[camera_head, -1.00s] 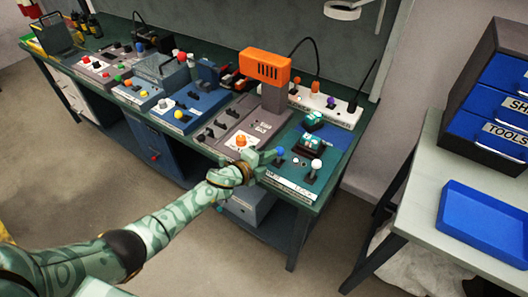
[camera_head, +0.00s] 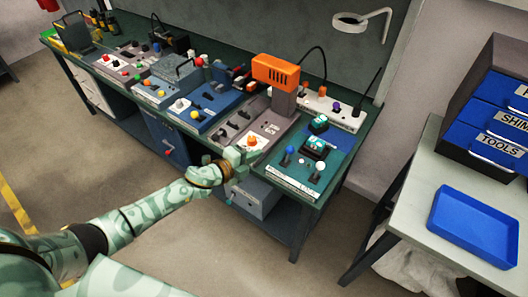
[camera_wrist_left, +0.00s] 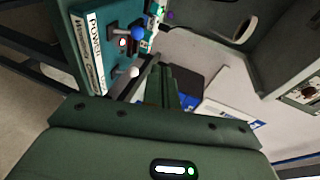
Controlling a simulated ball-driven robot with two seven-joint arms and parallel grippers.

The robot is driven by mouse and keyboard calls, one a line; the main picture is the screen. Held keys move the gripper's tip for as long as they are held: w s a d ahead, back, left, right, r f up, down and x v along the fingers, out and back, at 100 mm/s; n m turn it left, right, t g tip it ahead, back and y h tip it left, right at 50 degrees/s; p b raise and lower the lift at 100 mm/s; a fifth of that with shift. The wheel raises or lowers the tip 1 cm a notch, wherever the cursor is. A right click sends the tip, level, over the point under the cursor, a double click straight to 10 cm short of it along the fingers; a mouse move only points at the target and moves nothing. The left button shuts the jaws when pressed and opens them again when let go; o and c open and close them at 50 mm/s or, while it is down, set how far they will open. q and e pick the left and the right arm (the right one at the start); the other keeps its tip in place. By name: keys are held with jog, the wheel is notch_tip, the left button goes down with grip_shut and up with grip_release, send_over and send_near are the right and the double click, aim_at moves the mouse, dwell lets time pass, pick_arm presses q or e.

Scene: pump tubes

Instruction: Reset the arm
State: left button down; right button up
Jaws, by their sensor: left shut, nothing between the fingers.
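My left gripper (camera_head: 240,163) is shut and empty. It is just off the bench's front edge, left of the teal panel (camera_head: 270,176), apart from its knobs. In the left wrist view its fingers (camera_wrist_left: 162,88) lie together beyond the dark green gripper body. The blue lever (camera_wrist_left: 137,33) and white lever (camera_wrist_left: 134,72) also show in the left wrist view. My right gripper is not in view.
The green bench (camera_head: 160,52) holds several control boxes and an orange-headed device (camera_head: 275,72). A side table at right holds a blue tray (camera_head: 474,226) and a drawer cabinet (camera_head: 500,100). Open floor lies in front of the bench.

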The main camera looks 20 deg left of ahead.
pick_arm(q)
jog(key=shift+s+a+r, duration=0.2)
jog(key=shift+s+r, duration=0.2)
jog(key=shift+s, duration=0.1)
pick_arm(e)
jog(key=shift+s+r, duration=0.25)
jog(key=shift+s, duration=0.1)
